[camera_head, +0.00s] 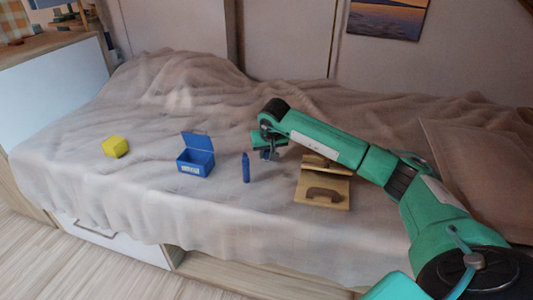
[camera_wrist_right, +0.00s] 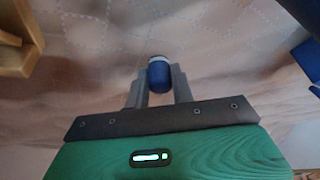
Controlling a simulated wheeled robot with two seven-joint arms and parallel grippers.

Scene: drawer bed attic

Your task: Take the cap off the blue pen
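The blue pen (camera_head: 246,169) stands upright on the bed, with a narrower tip on top, just right of the blue box. My right gripper (camera_head: 269,154) is above the bed, a little right of the pen and apart from it. In the right wrist view its fingers (camera_wrist_right: 158,88) are closed on either side of a short blue cylinder with a pale rim, which looks like the pen's cap (camera_wrist_right: 159,76). The cap is hard to make out in the head view. My left gripper is not in view.
An open blue box (camera_head: 195,162) and a yellow cube (camera_head: 115,147) sit on the bed to the left. A wooden piece with a handle (camera_head: 322,194) lies right of the pen, under my right arm. The front left of the bed is clear.

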